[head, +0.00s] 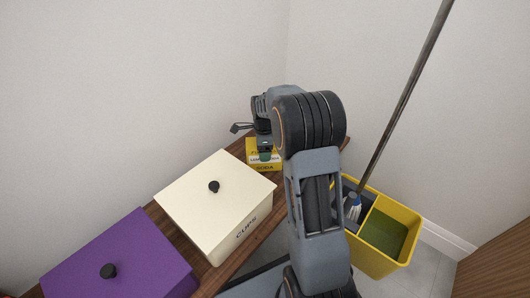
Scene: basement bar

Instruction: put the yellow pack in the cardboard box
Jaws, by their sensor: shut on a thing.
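A yellow pack (252,147) with a pale printed label is at the far end of the wooden counter, behind the cream box. My gripper (264,152) is directly over it, pointing down, and is shut on it. My arm hides part of the pack's surroundings, and I cannot tell whether the pack is lifted. A yellow face marked "SODA" (264,168) shows just below; I cannot tell if it is a separate thing. No cardboard box can be made out in this view.
A cream lidded box (200,190) with a black knob and a purple lidded box (125,262) stand along the wooden counter (228,270). A yellow mop bucket (398,214) with a long handle (405,90) stands on the floor at right. Walls close in the corner behind.

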